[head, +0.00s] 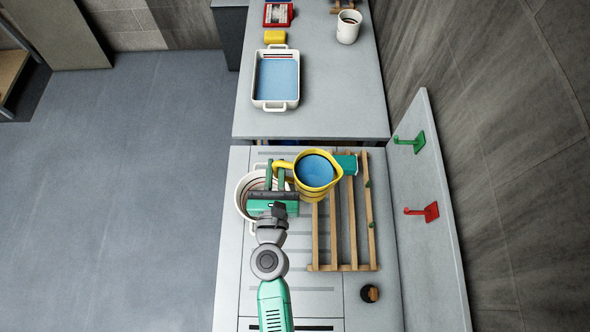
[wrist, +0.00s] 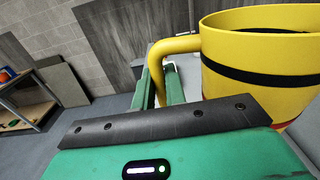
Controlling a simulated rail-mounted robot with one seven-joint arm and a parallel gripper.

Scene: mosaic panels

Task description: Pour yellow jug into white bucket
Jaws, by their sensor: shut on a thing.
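The yellow jug (head: 316,171) has a dark band and holds blue liquid. My gripper (head: 275,174) is shut on the jug's handle. In the wrist view the jug (wrist: 262,75) fills the upper right, and the green fingers (wrist: 161,85) are at its yellow handle. The white bucket (head: 241,196) stands to the left of the jug, partly hidden under my gripper. I cannot see what is inside the bucket.
A wooden rack (head: 333,230) lies right of my arm, with a green item (head: 346,163) at its far end. A white tray (head: 276,104) with blue liquid, a yellow block (head: 275,37) and a white mug (head: 348,27) are on the far counter. A panel with hooks (head: 425,212) stands at right.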

